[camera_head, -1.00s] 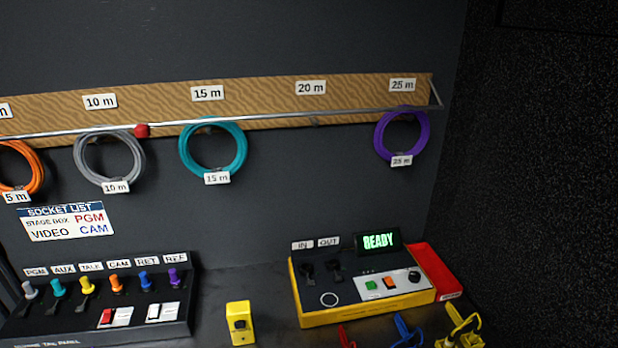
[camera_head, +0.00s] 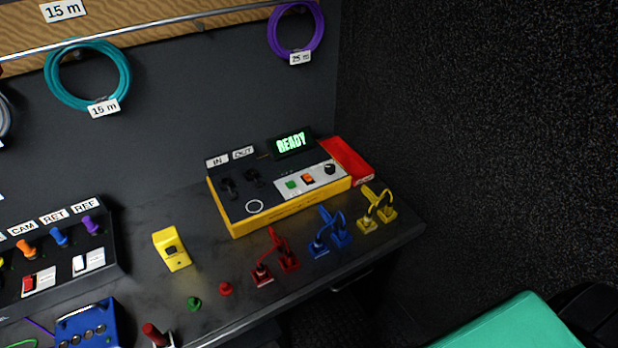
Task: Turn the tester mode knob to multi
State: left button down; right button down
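The tester (camera_head: 238,224) is a yellow-sided box with a dark top, standing on the dark bench. Its display (camera_head: 291,143) reads READY in green. A small black round knob (camera_head: 330,169) sits at the right end of its pale panel, beside an orange switch (camera_head: 308,179) and a green button (camera_head: 291,185). The knob's pointer and any mode lettering are too small to read. Neither of my grippers shows in the head view.
Red (camera_head: 277,254), blue (camera_head: 330,235) and yellow (camera_head: 377,212) cable pieces lie along the bench's front edge. A yellow device (camera_head: 171,249) stands left of the tester. A red tray (camera_head: 347,160) adjoins its right side. A teal surface (camera_head: 510,325) is at lower right.

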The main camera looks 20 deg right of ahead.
aim_at(330, 168)
jog(key=j+z, duration=0.1)
jog(key=z, duration=0.75)
